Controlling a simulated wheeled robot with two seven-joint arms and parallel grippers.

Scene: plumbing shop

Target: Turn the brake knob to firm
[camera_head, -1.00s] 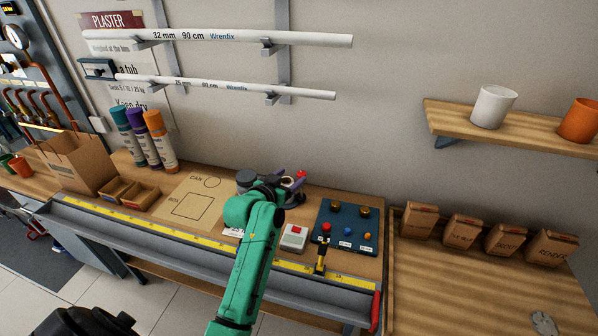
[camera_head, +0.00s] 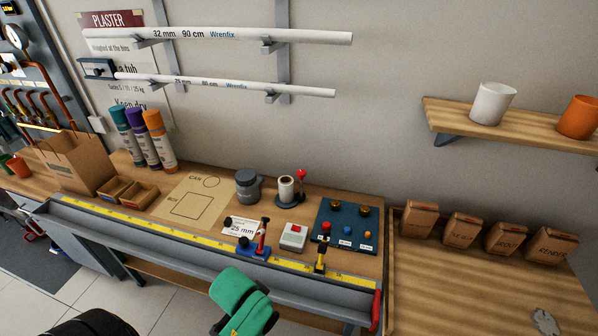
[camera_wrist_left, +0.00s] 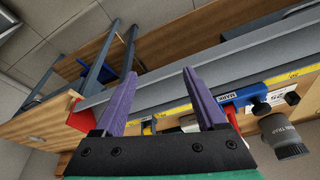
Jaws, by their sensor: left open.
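I cannot tell for certain which part is the brake knob. A blue panel (camera_head: 347,228) on the bench carries red, blue and orange knobs and two brass ones. Left of it stand a white spool on a dark base (camera_head: 286,190) with a red ball-topped post (camera_head: 301,175), and a small blue fixture (camera_head: 253,249) with a red upright and dark knobs. The blue fixture also shows in the left wrist view (camera_wrist_left: 242,96). My left gripper (camera_wrist_left: 160,85) is open and empty, its purple fingers apart, off the bench front. My right gripper is not in view.
A yellow measuring tape (camera_head: 190,238) runs along the front edge. Paper bags (camera_head: 465,231) stand at the right.

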